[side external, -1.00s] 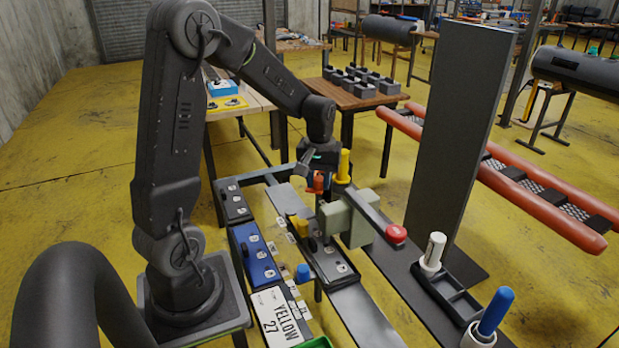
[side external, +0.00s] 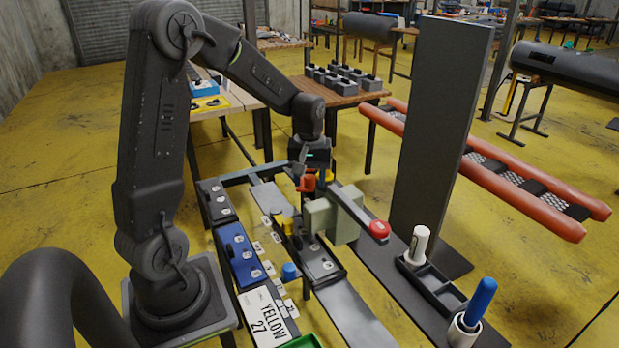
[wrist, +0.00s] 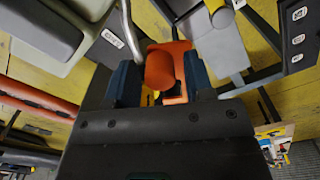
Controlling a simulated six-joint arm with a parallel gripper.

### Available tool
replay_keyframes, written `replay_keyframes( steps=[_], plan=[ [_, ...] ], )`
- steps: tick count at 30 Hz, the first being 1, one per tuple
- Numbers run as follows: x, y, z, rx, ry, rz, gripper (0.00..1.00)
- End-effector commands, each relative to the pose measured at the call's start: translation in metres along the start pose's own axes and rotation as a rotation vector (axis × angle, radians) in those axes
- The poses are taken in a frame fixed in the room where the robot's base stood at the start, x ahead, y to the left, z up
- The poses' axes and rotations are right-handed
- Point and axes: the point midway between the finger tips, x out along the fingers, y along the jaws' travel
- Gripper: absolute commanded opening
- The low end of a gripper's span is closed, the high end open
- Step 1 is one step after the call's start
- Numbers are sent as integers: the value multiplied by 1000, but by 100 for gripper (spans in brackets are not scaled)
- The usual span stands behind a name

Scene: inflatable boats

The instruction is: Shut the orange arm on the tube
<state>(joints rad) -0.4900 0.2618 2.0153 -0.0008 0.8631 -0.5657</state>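The orange arm (side external: 307,183) is a short, rounded piece at the far end of the work rails in the side view. In the wrist view the orange arm (wrist: 162,70) sits between my two dark blue fingers. My gripper (wrist: 161,82) is open, one finger on each side of it, with narrow gaps showing. In the side view my gripper (side external: 309,165) points down just above the orange arm, and its fingertips are hard to make out. I cannot tell which part is the tube.
A pale green block (side external: 333,217) with a red knob (side external: 379,229) on a dark bar stands close by. A tall dark panel (side external: 440,130) rises to the right. White (side external: 418,243) and blue (side external: 480,302) handles stand in front.

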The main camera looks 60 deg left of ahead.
Motion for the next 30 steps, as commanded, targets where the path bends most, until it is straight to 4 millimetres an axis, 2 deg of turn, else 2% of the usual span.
replay_keyframes(
  steps=[9,13,17,24,30],
  plan=[
    [0,0,0,1,0,-1,54],
    [-10,0,0,1,1,0,54],
    [-33,0,0,1,5,2,54],
    [-88,0,0,1,5,3,54],
    [-122,0,0,1,2,1,54]
  ],
)
